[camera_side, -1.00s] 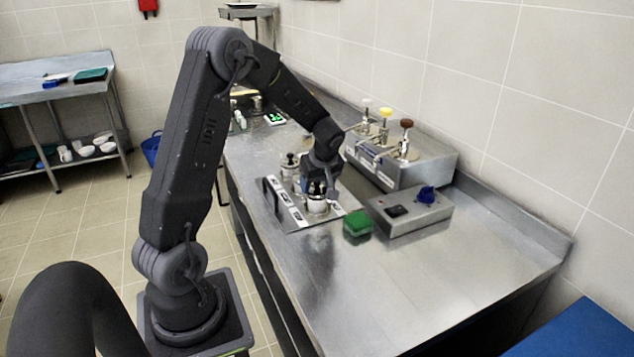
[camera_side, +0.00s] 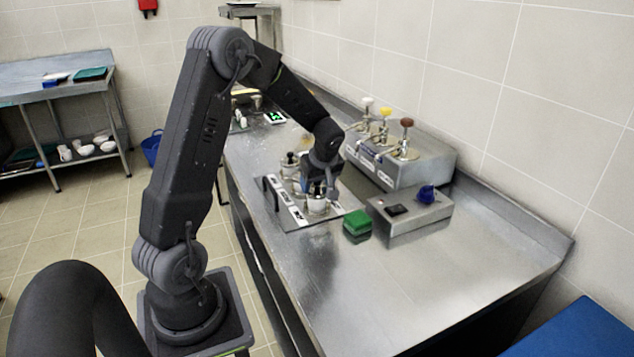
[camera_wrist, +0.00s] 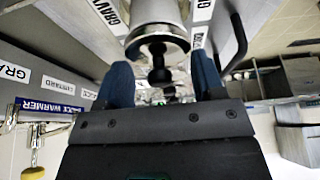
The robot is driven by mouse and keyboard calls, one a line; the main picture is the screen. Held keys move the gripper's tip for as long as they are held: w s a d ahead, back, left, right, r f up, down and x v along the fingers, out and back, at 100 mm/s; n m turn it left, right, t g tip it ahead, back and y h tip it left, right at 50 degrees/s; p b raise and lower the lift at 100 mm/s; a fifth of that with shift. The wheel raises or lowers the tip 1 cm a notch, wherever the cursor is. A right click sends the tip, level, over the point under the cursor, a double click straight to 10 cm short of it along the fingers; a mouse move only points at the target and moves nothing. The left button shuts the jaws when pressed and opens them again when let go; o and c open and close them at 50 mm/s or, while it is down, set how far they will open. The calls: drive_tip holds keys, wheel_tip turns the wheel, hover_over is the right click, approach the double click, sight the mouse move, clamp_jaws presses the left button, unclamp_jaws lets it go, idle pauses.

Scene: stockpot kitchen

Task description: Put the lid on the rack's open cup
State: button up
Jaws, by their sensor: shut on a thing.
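The rack (camera_side: 347,203) is a metal plate with white labels on the counter, holding several metal cups. My gripper (camera_side: 318,188) points down over the cup (camera_side: 317,208) at the rack's near end. In the wrist view, my gripper's two blue fingers (camera_wrist: 161,82) stand on either side of a shiny silver lid (camera_wrist: 152,36) with a black knob (camera_wrist: 159,75). My gripper is shut on the lid. Whether the lid touches the cup's rim cannot be told. Another cup with a black knob (camera_side: 291,158) stands farther back in the rack. My gripper partly hides the cups.
A green sponge (camera_side: 357,224) lies close to the right of the rack. A grey switch box (camera_side: 410,214) with a blue knob is beyond it. A steel sauce warmer (camera_side: 412,168) with three pumps stands against the wall. The near counter is clear.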

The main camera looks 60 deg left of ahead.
drive_tip(key=o, duration=1.1)
drive_tip(key=shift+r, duration=3.55)
drive_tip(key=shift+c, duration=0.2)
clamp_jaws()
drive_tip(key=shift+f, duration=0.15)
drive_tip(key=shift+f, duration=0.35)
drive_tip(key=shift+f, duration=0.35)
